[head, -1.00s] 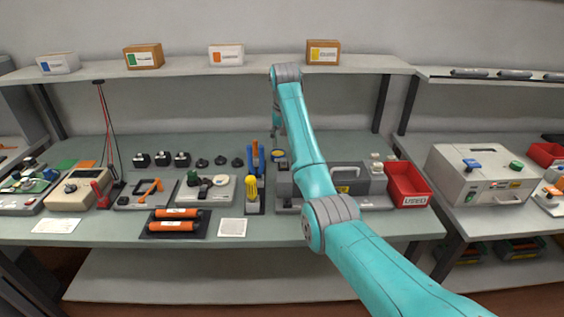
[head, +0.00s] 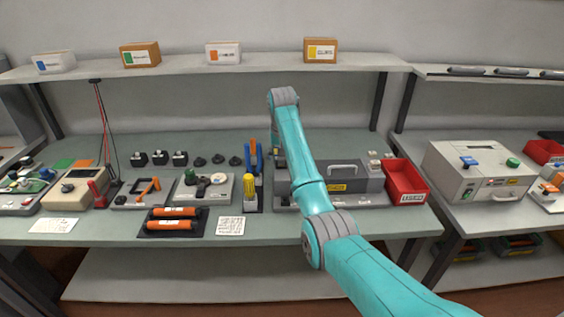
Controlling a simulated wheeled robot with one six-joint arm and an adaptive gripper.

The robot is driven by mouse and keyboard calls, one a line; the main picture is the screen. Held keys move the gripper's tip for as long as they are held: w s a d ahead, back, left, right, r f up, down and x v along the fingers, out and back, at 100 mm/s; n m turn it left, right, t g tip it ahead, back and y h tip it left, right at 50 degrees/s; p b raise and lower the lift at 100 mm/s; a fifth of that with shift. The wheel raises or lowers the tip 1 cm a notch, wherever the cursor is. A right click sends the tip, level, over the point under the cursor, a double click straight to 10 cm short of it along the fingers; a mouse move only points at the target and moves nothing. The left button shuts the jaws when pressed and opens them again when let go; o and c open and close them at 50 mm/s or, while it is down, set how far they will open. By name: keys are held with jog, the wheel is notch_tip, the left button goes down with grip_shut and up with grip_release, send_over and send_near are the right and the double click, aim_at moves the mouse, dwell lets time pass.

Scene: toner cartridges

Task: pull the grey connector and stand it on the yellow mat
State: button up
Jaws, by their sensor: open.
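My arm reaches over the bench and bends down past its grey elbow (head: 284,97). My gripper is hidden behind my own arm, so its jaws and anything between them do not show. I cannot pick out the grey connector for sure. A small pale grey piece (head: 219,179) sits on the light grey fixture plate (head: 222,197) left of my arm, but it is too small to identify. No yellow mat can be made out; part of the bench behind my arm is covered.
A grey case (head: 350,180) and a red bin (head: 405,183) stand right of my arm. A holder with blue tools (head: 251,155) and a yellow-handled tool (head: 250,188) stand close on its left. Orange cartridges (head: 172,218) lie in front. The bench's front right is clear.

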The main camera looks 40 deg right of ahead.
grip_shut()
jog(key=shift+r, duration=1.05)
dwell(1.0)
